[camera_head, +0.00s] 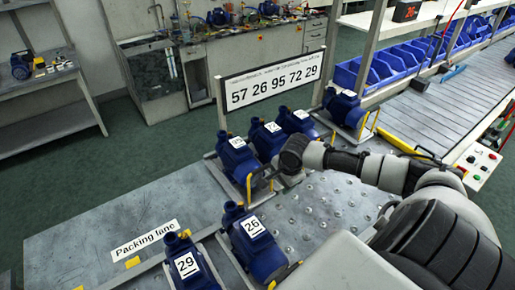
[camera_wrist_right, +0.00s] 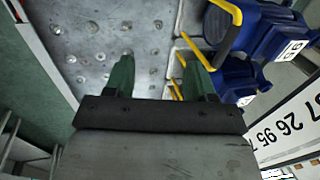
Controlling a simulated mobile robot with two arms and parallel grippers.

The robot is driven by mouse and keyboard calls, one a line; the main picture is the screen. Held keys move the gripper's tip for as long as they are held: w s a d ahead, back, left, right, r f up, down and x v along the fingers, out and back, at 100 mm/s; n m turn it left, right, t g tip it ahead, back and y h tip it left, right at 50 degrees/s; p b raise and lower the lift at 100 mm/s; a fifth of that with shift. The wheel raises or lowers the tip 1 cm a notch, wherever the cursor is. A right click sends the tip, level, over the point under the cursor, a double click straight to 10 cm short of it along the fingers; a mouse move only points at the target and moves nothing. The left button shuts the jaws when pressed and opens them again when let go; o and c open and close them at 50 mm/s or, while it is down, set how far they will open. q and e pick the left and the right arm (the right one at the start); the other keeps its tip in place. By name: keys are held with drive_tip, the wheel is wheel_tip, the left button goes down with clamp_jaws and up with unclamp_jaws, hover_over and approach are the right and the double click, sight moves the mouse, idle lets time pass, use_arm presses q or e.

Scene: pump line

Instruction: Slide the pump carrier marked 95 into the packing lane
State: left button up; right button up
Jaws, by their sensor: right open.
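Blue pumps on carriers with yellow-ended handles stand on the metal table. One pump (camera_head: 236,158) stands at the packing lane's far end; its label is small, perhaps 95. Pumps marked 26 (camera_head: 252,245) and 29 (camera_head: 187,268) stand nearer. My right gripper (camera_head: 262,177) is by the far-end pump's handle, partly hidden by its wrist. In the wrist view its two green fingers (camera_wrist_right: 160,76) are apart, with no object clearly between them. A pump (camera_wrist_right: 262,45) and its yellow-ended handle (camera_wrist_right: 226,25) are right of the fingers. My left gripper is not in view.
More pumps (camera_head: 268,138) stand behind, below a number sign (camera_head: 273,82) reading 57 26 95 72 29. The packing lane label (camera_head: 145,239) lies on a clear grey surface at left. A studded plate (camera_head: 325,205) is bare right of the pumps. A roller conveyor (camera_head: 440,110) runs at right.

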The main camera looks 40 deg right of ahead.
approach(258, 170)
drive_tip(key=s+f, duration=0.3)
drive_tip(key=w+b, duration=0.4)
drive_tip(key=w+f+b, duration=0.1)
drive_tip(key=w+b, duration=0.1)
drive_tip(key=shift+b, duration=0.35)
drive_tip(key=f+b, duration=0.4)
drive_tip(key=shift+s+b, duration=0.3)
drive_tip(key=shift+s, duration=0.1)
drive_tip(key=shift+d+f, duration=0.1)
drive_tip(key=shift+f, duration=0.25)
drive_tip(key=shift+b+x, duration=0.45)
drive_tip(key=shift+x, duration=0.45)
drive_tip(key=shift+w, duration=0.15)
drive_tip(key=shift+c, duration=0.6)
clamp_jaws()
